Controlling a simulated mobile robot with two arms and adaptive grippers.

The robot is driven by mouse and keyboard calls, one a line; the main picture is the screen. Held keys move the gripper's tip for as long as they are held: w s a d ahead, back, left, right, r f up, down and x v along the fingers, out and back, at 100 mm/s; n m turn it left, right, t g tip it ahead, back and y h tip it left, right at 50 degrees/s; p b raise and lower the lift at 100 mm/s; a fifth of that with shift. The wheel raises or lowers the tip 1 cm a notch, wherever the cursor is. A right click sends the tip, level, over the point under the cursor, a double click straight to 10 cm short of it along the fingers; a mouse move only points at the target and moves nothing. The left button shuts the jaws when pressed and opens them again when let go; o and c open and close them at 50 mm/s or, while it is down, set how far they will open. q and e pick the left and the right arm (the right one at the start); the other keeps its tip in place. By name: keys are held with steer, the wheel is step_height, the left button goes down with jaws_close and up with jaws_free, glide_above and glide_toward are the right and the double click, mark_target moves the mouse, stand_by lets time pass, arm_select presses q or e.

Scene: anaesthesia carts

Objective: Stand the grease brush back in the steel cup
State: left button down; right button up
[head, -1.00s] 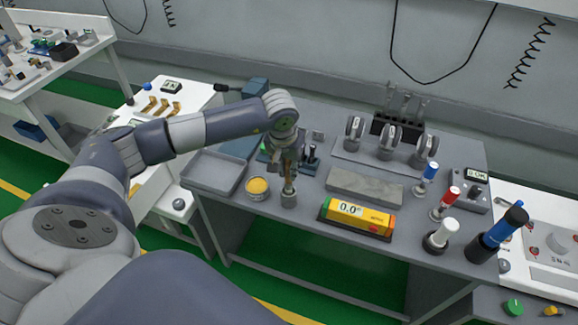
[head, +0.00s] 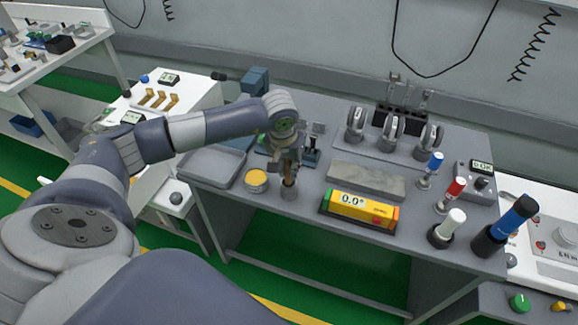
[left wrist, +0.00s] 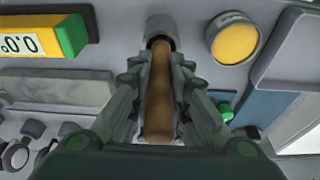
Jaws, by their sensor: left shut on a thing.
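The grease brush shows a brown wooden handle (left wrist: 158,100), upright in the head view (head: 289,178). My left gripper (head: 288,168) is shut on this handle, and its two fingers (left wrist: 158,85) flank it in the left wrist view. The small steel cup (head: 289,193) stands near the front edge of the bench, directly below the gripper. In the left wrist view the cup (left wrist: 161,27) lies at the far end of the brush. The brush's lower end meets the cup's dark mouth and seems to be inside it; the bristles are hidden. My right gripper is not in view.
A tin of yellow grease (head: 256,181) stands close left of the cup. A yellow digital level (head: 360,209) lies to the right, before a grey stone block (head: 366,180). A grey tray (head: 212,168) is at the left. Several handled tools stand at the right.

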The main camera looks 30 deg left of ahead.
arm_select(q)
steer(key=shift+f+b, duration=0.25)
steer(key=shift+b, duration=0.1)
stand_by(0.3)
jaws_free()
stand_by(0.5)
stand_by(0.5)
steer(key=v, duration=1.2)
